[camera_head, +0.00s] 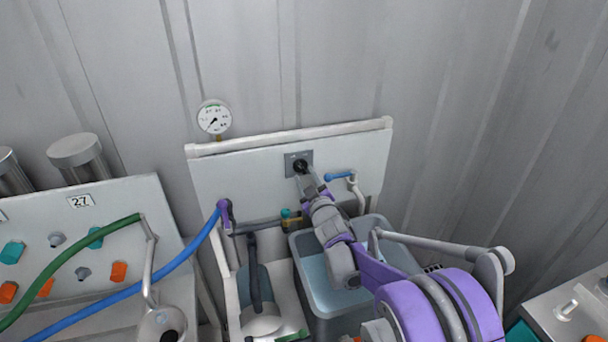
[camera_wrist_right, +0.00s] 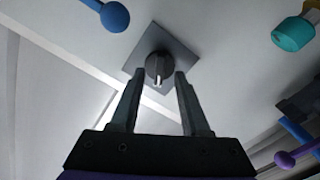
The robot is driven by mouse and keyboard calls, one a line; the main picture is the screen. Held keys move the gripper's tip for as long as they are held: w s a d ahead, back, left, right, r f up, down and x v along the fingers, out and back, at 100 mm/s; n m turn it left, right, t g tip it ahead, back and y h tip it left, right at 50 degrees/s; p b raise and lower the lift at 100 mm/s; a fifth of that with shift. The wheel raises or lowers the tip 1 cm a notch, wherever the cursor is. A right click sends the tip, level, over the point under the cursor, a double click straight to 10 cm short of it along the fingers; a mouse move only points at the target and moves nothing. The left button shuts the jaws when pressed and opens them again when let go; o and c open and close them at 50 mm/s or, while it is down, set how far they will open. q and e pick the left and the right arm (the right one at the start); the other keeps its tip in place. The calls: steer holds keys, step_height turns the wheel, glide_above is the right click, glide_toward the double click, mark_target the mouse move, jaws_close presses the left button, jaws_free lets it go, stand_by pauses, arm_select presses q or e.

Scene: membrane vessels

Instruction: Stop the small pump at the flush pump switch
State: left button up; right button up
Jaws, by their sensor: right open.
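The flush pump switch is a dark round knob (camera_wrist_right: 159,68) on a grey square plate (camera_head: 290,159), fixed to the white panel (camera_head: 240,168). In the right wrist view the knob shows a pale pointer mark and sits just beyond my fingertips. My right gripper (camera_wrist_right: 159,78) is open, with one finger on each side of the knob's line. I cannot tell whether the fingers touch the knob. In the head view my right gripper (camera_head: 303,168) covers part of the plate. My left gripper is not in view. The pump itself cannot be made out for certain.
A pressure gauge (camera_head: 214,118) stands above the panel. A blue-handled valve (camera_head: 340,176) sits right of the switch. A grey tub (camera_head: 309,268) of liquid stands below. Blue (camera_head: 130,292) and green (camera_head: 75,252) hoses run at the left. Ribbed metal walls close in the back and right.

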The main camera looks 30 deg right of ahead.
steer(key=v, duration=0.8)
steer(key=shift+s, duration=0.3)
steer(key=shift+a, duration=0.1)
steer(key=s+a+f+m+g+y+p, duration=0.1)
steer(key=s+a+g, duration=0.3)
steer(key=s, duration=0.5)
steer(key=s+a+f+m+g+y+p, duration=0.1)
steer(key=s+a+f+g+p, duration=0.1)
steer(key=s+a, duration=0.6)
steer(key=s+a+f+m+g+y+p, duration=0.1)
steer(key=s+a+f+g, duration=0.3)
steer(key=s, duration=0.6)
steer(key=shift+a+g+y+p, duration=0.5)
steer(key=shift+a+g+p, duration=0.3)
steer(key=shift+a+g, duration=0.3)
